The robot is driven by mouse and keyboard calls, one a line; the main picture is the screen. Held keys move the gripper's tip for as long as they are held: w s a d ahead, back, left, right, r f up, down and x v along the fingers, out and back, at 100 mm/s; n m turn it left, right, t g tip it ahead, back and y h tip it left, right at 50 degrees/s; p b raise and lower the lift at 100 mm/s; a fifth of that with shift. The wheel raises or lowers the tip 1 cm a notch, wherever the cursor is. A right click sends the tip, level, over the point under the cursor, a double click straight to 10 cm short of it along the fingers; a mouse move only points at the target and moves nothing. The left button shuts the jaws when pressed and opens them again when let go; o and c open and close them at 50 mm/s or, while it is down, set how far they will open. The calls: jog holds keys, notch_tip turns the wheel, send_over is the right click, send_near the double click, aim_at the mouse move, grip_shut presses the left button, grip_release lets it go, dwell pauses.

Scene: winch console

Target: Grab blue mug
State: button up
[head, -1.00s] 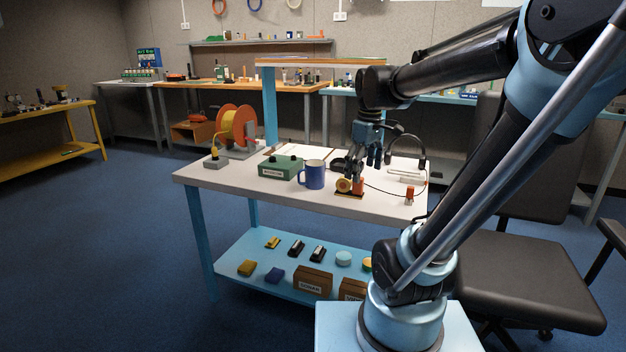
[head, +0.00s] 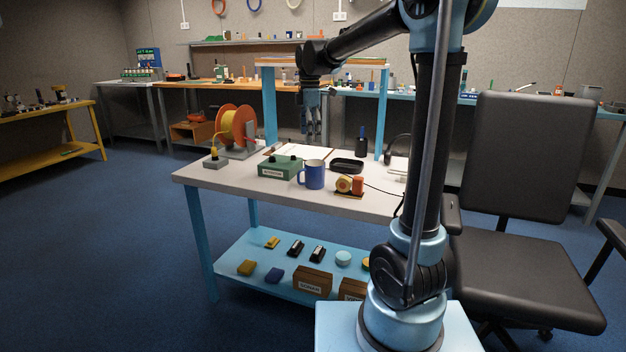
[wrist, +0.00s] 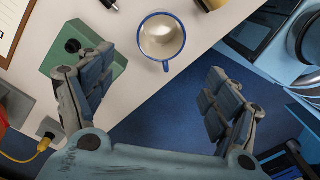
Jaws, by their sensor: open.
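The blue mug (head: 314,175) stands upright on the white-topped table (head: 222,177), near its front edge, with its handle to the left in the head view. In the wrist view the mug (wrist: 161,38) is seen from above, with a pale inside and its handle toward the bottom of the picture. My gripper (head: 311,134) points down above the table, higher than the mug and apart from it. In the wrist view my gripper (wrist: 160,100) is open and empty, with the mug ahead of the gap between its fingers.
A green control box (head: 281,167) sits close left of the mug. A yellow-and-orange item (head: 349,184) sits right of it, and a black tray (head: 346,165) lies behind. An orange cable reel (head: 236,128) stands at the table's left. A dark chair (head: 520,260) is at right.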

send_near(313, 177)
jog(key=w+f, duration=0.1)
jog(key=f, duration=0.1)
jog(key=w+f, duration=0.1)
jog(key=f, duration=0.1)
jog(key=w+f, duration=0.1)
jog(key=f, duration=0.1)
jog(key=shift+a+f, duration=0.2)
jog(key=shift+a, duration=0.15)
jog(key=shift+w+d+f, duration=0.15)
jog(key=shift+d+f, duration=0.05)
jog(key=shift+f, duration=1.1)
jog(key=shift+w+d+f, duration=0.1)
jog(key=shift+d+f, duration=0.1)
jog(key=shift+f, duration=1.1)
jog(key=c, duration=1.4)
